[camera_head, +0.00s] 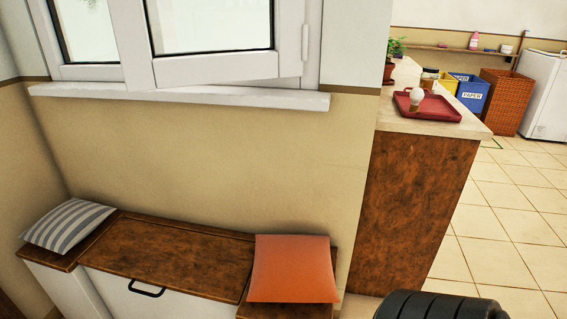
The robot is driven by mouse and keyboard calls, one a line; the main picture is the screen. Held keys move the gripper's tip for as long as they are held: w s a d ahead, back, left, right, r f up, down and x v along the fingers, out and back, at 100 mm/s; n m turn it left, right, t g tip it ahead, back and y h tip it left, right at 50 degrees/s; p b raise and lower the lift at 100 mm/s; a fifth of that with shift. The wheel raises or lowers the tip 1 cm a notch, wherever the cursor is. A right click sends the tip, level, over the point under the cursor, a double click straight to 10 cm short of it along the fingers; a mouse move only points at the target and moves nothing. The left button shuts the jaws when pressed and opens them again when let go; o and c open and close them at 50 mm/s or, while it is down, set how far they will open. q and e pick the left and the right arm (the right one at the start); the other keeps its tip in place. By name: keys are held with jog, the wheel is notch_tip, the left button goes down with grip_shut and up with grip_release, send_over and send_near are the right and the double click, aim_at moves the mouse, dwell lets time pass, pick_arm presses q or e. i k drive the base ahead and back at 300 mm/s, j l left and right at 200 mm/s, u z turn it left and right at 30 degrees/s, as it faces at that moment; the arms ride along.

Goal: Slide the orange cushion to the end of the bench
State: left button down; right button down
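The orange cushion (292,269) lies on the right part of the brown wooden bench (170,250), below the window. It lies at a slight tilt against the wall side, and its front edge reaches the bench's front. A narrow strip of bare bench top shows to its right, before the bench's right end. A grey and white striped cushion (68,226) lies at the bench's left end. Neither of my grippers is in view.
The bench top between the cushions is clear, with a black handle (146,290) on the white front below. A brown-sided counter (412,205) stands right of the bench, bearing a red tray (440,112) with a light bulb. Tiled floor lies beyond.

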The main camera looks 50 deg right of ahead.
aim_at(288, 268)
jog(key=i+j+z, duration=0.15)
jog(key=z, duration=2)
